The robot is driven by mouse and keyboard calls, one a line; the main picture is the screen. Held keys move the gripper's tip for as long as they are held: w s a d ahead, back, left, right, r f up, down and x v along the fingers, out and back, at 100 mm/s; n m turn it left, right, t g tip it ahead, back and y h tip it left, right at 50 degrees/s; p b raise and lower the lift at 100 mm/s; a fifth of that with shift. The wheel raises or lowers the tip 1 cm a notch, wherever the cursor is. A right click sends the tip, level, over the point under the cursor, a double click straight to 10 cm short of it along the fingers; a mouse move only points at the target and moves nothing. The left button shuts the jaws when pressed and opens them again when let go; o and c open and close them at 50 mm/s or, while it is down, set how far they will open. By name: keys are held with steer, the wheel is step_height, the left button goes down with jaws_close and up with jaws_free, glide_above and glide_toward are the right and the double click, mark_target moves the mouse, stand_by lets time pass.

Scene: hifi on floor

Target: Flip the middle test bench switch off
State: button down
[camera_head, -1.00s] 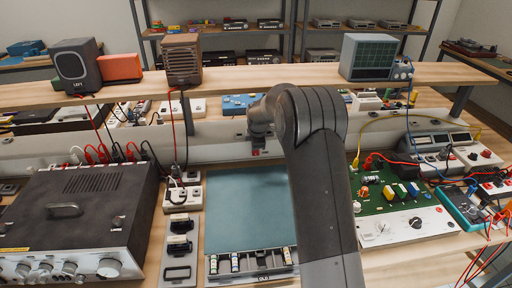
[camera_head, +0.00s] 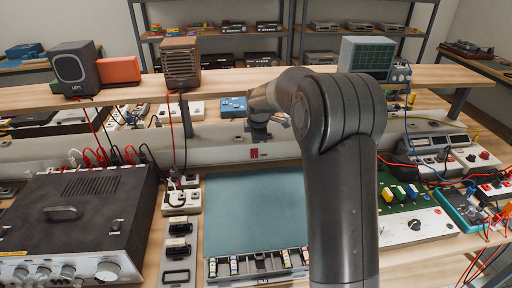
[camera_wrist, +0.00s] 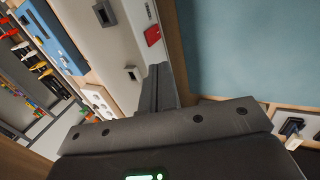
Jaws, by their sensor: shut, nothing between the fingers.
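A pale rail (camera_head: 215,150) runs across the back of the bench. A red piece (camera_head: 254,153) sits on its front, just below my gripper (camera_head: 260,132). The wrist view shows the red piece (camera_wrist: 152,36) and two small dark square fittings (camera_wrist: 132,73) on the rail, one near the fingers and one farther up. I cannot tell which one is the middle switch, or its position. My gripper (camera_wrist: 160,70) is shut and empty, its fingers over the rail. Contact with a fitting cannot be made out.
A teal mat (camera_head: 255,210) lies clear in front of the rail. A dark amplifier (camera_head: 75,215) stands at left, and a green circuit board unit (camera_head: 405,205) at right, partly behind my arm. A raised wooden shelf (camera_head: 225,80) with speakers spans the back. Cables hang at both sides.

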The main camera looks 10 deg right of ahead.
steer(key=shift+w+v, duration=0.2)
steer(key=shift+v, duration=0.8)
steer(key=shift+r, duration=0.1)
steer(key=s+d+r+m, duration=0.1)
steer(key=s+r+m, duration=0.4)
steer(key=s, duration=0.6)
steer(key=s+d+r+m, duration=0.2)
steer(key=s+r+m, duration=0.2)
steer(key=s+r, duration=0.45)
steer(key=s+f+m, duration=0.2)
steer(key=s+m, duration=0.2)
steer(key=s, duration=0.8)
steer(key=s+d+f+m, duration=0.1)
steer(key=s+m, duration=0.4)
steer(key=s, duration=0.7)
steer(key=shift+f+t, duration=0.3)
steer(key=shift+f, duration=0.45)
